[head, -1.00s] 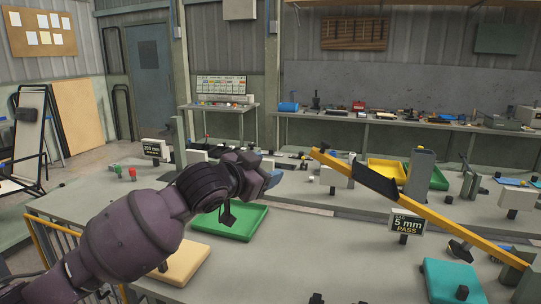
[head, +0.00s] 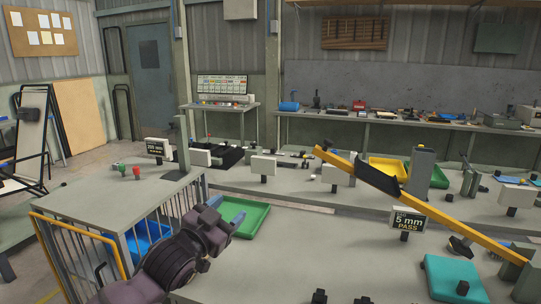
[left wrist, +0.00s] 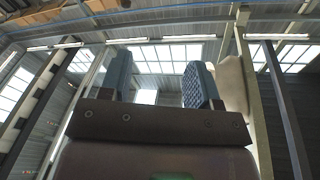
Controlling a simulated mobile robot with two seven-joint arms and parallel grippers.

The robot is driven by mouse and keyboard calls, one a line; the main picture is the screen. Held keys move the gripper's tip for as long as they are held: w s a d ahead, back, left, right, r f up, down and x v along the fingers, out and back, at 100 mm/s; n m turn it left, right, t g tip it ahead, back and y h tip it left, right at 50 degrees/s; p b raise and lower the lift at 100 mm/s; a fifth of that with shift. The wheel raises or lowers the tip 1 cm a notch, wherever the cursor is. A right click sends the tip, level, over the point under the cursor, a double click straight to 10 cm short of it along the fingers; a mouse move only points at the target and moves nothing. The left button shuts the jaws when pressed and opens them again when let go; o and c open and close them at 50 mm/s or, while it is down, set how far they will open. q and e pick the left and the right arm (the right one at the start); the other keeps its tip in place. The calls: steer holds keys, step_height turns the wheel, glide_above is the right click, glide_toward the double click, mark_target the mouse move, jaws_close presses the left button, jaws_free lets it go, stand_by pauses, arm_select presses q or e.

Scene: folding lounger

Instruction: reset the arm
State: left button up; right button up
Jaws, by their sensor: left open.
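My left arm comes in low at the lower left of the head view, over the near workbench (head: 300,260). My left gripper (head: 226,212) is at its upper end, beside the green tray (head: 250,214) and partly in front of it. In the left wrist view the two blue-grey fingers of the gripper (left wrist: 158,88) stand apart with nothing between them. That view looks up at the roof and windows. My right gripper is not in view.
A wire cage with a yellow rail (head: 85,232) and a blue bin (head: 148,240) stands left of my arm. A yellow beam (head: 440,218) slopes across the right, above a "5 mm PASS" sign (head: 407,223). A teal tray (head: 455,280) lies at front right. The bench middle is clear.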

arm_select(q)
steer(key=s+a+f+n+y, duration=0.2)
steer(key=s+a+f, duration=0.15)
steer(key=f, duration=0.35)
steer(key=s+a+f+n+y, duration=0.2)
steer(key=a+f, duration=0.2)
steer(key=f, duration=0.2)
steer(key=s+a+f+n+g+y, duration=0.1)
steer(key=s+a+f+y, duration=0.1)
steer(key=s+f, duration=0.5)
steer(key=s+a+f+n+g+y, duration=0.1)
steer(key=s+a+f+n+g, duration=0.1)
steer(key=s+a+f, duration=0.3)
steer(key=s+a+f+n+g+y, duration=0.2)
steer(key=s+a+f, duration=0.1)
steer(key=s+f, duration=0.8)
steer(key=s, duration=0.2)
steer(key=shift+s+a+f+y, duration=0.25)
steer(key=shift+s+a+y, duration=0.05)
steer(key=shift+s+a, duration=0.1)
steer(key=shift+d, duration=0.1)
